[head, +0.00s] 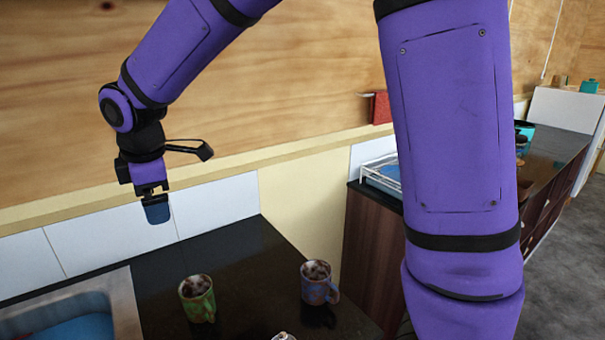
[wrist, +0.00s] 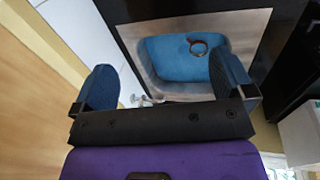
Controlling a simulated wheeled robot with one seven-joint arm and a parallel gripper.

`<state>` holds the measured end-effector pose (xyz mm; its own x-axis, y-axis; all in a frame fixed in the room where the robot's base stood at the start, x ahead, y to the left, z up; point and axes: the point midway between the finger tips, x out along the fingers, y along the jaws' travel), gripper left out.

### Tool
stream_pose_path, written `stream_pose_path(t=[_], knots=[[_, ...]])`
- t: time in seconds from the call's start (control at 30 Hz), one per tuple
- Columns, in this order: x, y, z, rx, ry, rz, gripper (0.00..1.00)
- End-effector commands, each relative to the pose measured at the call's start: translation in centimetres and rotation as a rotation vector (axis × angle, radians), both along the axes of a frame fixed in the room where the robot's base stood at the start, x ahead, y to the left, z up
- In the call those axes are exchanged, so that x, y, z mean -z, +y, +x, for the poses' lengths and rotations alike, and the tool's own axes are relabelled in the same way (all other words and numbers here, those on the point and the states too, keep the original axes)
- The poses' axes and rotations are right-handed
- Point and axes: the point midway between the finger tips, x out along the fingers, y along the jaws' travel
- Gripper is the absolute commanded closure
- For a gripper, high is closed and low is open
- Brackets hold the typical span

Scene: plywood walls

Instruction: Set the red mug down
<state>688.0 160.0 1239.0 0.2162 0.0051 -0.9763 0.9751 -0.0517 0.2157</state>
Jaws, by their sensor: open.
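My gripper (head: 157,212) is raised above the dark counter near the tiled wall. In the wrist view my gripper (wrist: 166,80) has its two dark blue fingers wide apart with nothing between them. A reddish-brown round thing with a handle-like part (wrist: 199,47) lies in the blue sink basin, ahead of and apart from the fingers; it looks like a mug, but it is too small to be sure. No plainly red mug shows in the head view. A green mug (head: 197,300) and a blue-purple mug with reddish patches (head: 316,285) stand upright on the counter.
The steel-rimmed sink (head: 124,300) is at the lower left, cut off by the frame. The black counter (head: 240,255) has bare room behind and between the mugs. A white dish rack (head: 380,178) stands on the counter beyond a gap.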

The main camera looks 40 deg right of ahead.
Motion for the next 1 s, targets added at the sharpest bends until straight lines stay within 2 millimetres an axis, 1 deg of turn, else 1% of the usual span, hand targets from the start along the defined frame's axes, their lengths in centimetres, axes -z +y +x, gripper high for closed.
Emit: stream_pose_path(t=[0.03,0.2,0.27,0.3,0.43,0.6,0.67,0.7,0.8,0.9,1.0], knots=[[-1.5,-1.9,-0.9,0.073,-0.018,0.016,0.0],[-5.0,-7.5,-4.5,0.335,-0.057,0.081,0.0],[-6.0,-9.3,-6.0,0.426,-0.07,0.106,0.0],[-6.5,-10.5,-7.0,0.486,-0.08,0.124,0.0],[-8.0,-14.0,-10.6,0.682,-0.108,0.186,0.0],[-9.0,-17.8,-15.6,0.936,-0.143,0.278,0.0],[-9.1,-19.0,-17.4,1.024,-0.153,0.315,0.0],[-9.1,-19.6,-18.6,1.081,-0.159,0.338,0.0],[-8.8,-21.0,-21.3,1.212,-0.173,0.395,0.0],[-8.5,-21.9,-23.5,1.318,-0.183,0.447,0.0],[-8.1,-22.4,-24.9,1.389,-0.189,0.481,0.0]])
